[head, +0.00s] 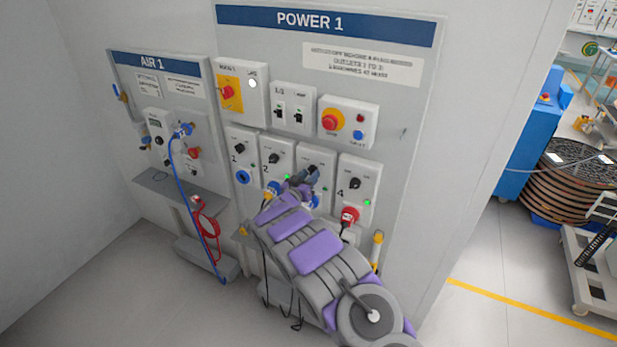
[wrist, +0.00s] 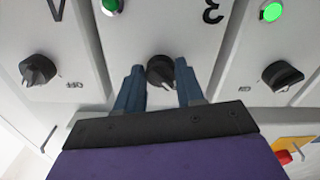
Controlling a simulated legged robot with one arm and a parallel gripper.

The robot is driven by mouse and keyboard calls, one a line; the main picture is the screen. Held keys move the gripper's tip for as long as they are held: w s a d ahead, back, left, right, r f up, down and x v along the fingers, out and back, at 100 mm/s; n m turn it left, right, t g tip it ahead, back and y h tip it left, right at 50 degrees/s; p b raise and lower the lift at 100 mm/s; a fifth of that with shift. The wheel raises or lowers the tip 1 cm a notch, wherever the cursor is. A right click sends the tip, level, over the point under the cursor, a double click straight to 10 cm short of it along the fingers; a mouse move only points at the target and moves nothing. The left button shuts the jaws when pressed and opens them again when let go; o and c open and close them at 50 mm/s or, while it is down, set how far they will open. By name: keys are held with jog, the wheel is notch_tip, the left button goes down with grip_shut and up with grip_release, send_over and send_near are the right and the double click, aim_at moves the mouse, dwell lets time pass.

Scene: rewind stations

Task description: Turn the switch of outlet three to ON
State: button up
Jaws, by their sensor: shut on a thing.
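The outlet three panel (head: 328,163) is on the POWER 1 board in the head view, between outlets 2 and 4. Its black rotary switch (wrist: 160,70) is in the middle of the wrist view, which shows the board upside down. My gripper (wrist: 160,80) is shut on this switch, one blue-grey fingertip on each side of it. In the head view my gripper (head: 303,178) covers part of the panel. The "3" label (wrist: 212,12) and a darker green lamp (wrist: 111,5) show on the same panel. The switch's exact angle is hard to tell.
The outlet 4 switch (wrist: 38,69) and outlet 2 switch (wrist: 281,75) flank outlet three closely. The outlet 2 lamp (wrist: 271,11) is bright green. A red plug (head: 349,216) sits below outlet 4. A red emergency button (head: 331,121) is above. Open floor lies right.

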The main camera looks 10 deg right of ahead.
jog(key=shift+a+m, duration=0.1)
jog(key=shift+m, duration=0.2)
jog(key=m, duration=0.3)
jog(key=shift+a+m, duration=0.1)
jog(key=shift+m, duration=0.3)
jog(key=m+b, duration=0.1)
jog(key=m, duration=0.3)
jog(key=shift+w+f+m, duration=0.1)
jog(key=shift+m, duration=0.2)
jog(key=m+b, duration=0.4)
jog(key=m, duration=0.1)
jog(key=shift+a+b, duration=0.1)
jog(key=shift+b, duration=0.2)
jog(key=m+b, duration=0.3)
jog(key=shift+m, duration=0.3)
jog(key=shift+b, duration=0.3)
jog(key=o, duration=1)
jog(key=shift+r, duration=0.2)
jog(key=shift+o, duration=0.2)
jog(key=p+v, duration=0.2)
jog(key=v, duration=1.5)
jog(key=shift+a, duration=0.15)
